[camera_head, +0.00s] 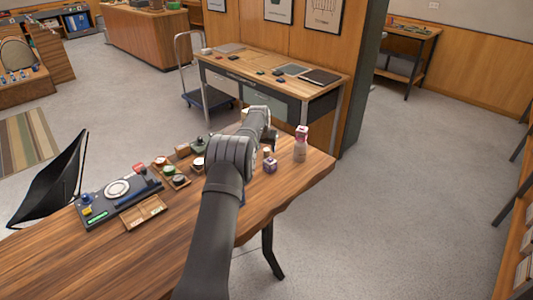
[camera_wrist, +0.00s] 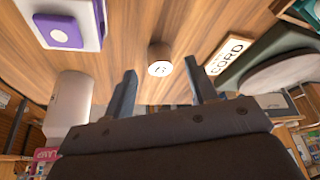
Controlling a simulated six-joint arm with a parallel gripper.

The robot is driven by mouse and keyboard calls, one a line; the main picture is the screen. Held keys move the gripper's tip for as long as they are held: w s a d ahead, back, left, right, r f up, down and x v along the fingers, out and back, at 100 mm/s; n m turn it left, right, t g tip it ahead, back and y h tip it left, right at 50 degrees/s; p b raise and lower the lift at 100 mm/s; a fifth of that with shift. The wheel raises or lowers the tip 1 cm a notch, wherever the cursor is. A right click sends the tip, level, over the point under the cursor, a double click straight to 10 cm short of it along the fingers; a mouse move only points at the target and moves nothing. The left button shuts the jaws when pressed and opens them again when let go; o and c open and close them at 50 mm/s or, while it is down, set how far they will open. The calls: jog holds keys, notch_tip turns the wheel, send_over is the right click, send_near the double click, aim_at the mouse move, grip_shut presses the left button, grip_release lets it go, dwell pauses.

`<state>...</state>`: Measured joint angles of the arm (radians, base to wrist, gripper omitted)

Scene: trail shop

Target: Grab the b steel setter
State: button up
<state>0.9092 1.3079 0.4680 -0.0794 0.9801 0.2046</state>
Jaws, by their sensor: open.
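A small brown-grey cylinder with a pale round face (camera_wrist: 160,62) stands on the wooden table in the wrist view. Its face bears a dark mark that looks like a B, so it seems to be the b steel setter. My gripper (camera_wrist: 161,85) is open, its two dark fingers apart on either side below the cylinder in the picture. Nothing is between the fingertips, and the cylinder lies just beyond them. In the head view my arm reaches over the table and hides most of the gripper; I cannot clearly pick out the setter there.
A CORD sign (camera_wrist: 226,56) is at right. A dark tool board (camera_head: 120,198) lies farther left on the table (camera_head: 262,215).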

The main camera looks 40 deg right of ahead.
jog(key=shift+x, duration=1.1)
jog(key=shift+c, duration=0.4)
jog(key=c, duration=1)
jog(key=shift+c, duration=0.2)
